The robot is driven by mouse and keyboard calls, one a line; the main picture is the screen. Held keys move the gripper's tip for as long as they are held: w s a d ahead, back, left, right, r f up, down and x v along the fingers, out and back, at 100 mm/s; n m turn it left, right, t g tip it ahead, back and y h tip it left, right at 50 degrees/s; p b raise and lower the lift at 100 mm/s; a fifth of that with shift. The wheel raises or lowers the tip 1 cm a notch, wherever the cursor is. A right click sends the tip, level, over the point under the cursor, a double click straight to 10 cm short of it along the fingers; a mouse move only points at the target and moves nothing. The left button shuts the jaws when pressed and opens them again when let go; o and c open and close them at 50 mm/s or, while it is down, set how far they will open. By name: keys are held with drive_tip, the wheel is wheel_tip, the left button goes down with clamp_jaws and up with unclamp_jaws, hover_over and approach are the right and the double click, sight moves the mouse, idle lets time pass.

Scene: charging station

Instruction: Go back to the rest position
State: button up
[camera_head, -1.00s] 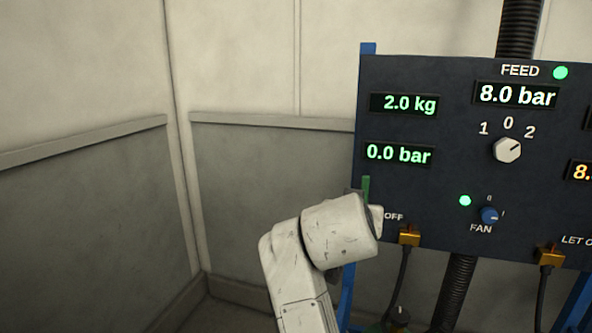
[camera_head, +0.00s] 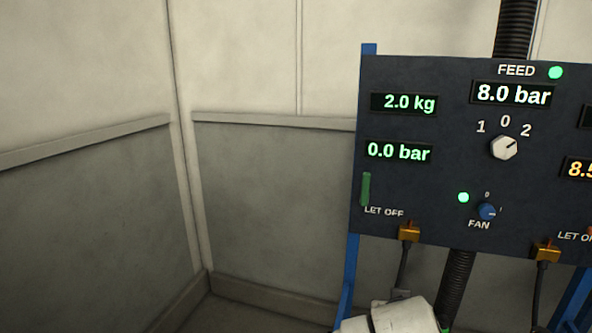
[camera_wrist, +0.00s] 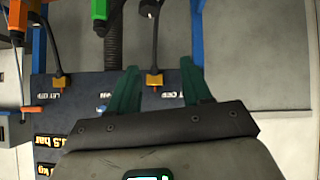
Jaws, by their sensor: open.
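My gripper (camera_wrist: 158,72) shows in the wrist view with its two green fingers spread apart and nothing between them. The dark blue panel (camera_wrist: 95,85) appears turned over behind the fingers, with brass fittings and black hoses beyond. In the head view only a white piece of my arm shows at the bottom edge, in front of the panel's (camera_head: 450,190) underside; the fingers are out of that view. The green lever (camera_head: 365,189) stands upright above the left LET OFF label, with nothing touching it. The readouts show 2.0 kg, 0.0 bar and 8.0 bar.
The white FEED knob (camera_head: 503,147) and blue FAN knob (camera_head: 487,211) are uncovered. A hose hangs from the left brass fitting (camera_head: 409,231). A thick ribbed hose (camera_head: 455,285) runs below the panel. The left side, before the grey walls (camera_head: 270,200), is clear.

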drive_tip(key=s+d+f+g, duration=0.2)
drive_tip(key=s+d+f, duration=0.2)
drive_tip(key=s+f, duration=0.45)
drive_tip(key=s+d+f+g+y, duration=0.1)
drive_tip(key=s+f, duration=0.3)
drive_tip(key=s, duration=0.5)
drive_tip(key=s+d+f+n+g+y, duration=0.1)
drive_tip(key=s+f+g, duration=0.2)
drive_tip(key=s, duration=0.7)
drive_tip(key=s+d+f+g+y, duration=0.1)
drive_tip(key=s+d+f+g, duration=0.1)
drive_tip(key=s+f, duration=0.4)
drive_tip(key=s, duration=0.4)
drive_tip(key=shift+f+n, duration=0.25)
drive_tip(key=shift+n, duration=0.15)
